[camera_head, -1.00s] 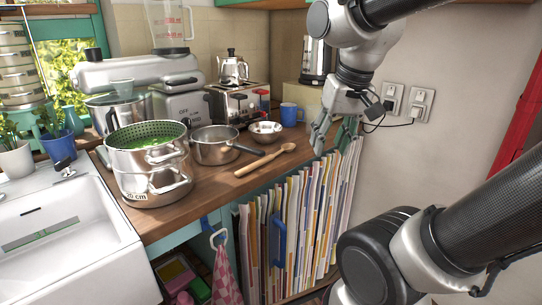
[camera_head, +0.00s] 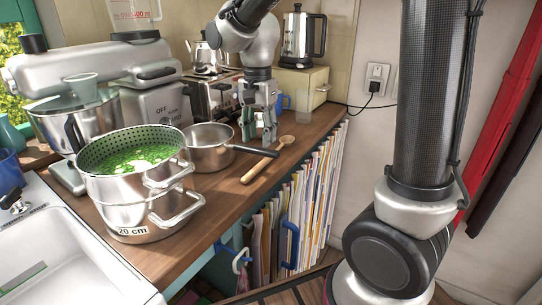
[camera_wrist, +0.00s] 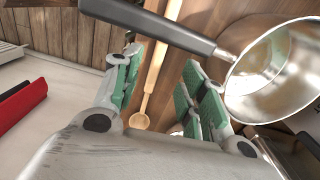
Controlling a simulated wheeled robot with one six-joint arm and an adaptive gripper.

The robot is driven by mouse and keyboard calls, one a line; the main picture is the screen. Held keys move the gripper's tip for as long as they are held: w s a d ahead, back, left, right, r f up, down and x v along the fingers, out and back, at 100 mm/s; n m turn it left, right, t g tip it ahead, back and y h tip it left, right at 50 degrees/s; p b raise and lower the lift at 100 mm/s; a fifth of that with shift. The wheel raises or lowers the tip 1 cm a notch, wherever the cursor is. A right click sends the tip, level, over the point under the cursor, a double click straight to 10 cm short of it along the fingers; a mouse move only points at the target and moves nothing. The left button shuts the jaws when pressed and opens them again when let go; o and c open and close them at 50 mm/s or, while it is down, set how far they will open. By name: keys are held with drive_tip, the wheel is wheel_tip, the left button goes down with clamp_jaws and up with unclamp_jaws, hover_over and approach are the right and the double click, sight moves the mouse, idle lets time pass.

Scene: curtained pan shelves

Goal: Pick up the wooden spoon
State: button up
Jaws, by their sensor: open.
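The wooden spoon (camera_head: 262,166) lies on the wooden counter near its front edge, its round end pointing back right. My gripper (camera_head: 257,138) is above the counter by the spoon's round end, fingers pointing down. In the wrist view the open gripper (camera_wrist: 163,65) has its green-padded fingers apart. The spoon (camera_wrist: 156,72) shows between them, handle running away and round end nearer my palm. Nothing is held. Whether the fingers reach down to the spoon's height, I cannot tell.
The saucepan (camera_head: 210,150) stands left of the spoon, its dark handle (camera_head: 257,150) reaching across near it. In the wrist view this handle (camera_wrist: 150,22) crosses over the spoon's far part. A large pot (camera_head: 135,190) stands further left. A blue mug (camera_head: 286,102) is behind my gripper.

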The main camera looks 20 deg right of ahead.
sight(260, 163)
wheel_tip(260, 163, down, 8)
drive_tip(key=shift+f, duration=0.1)
clamp_jaws()
idle(0.4)
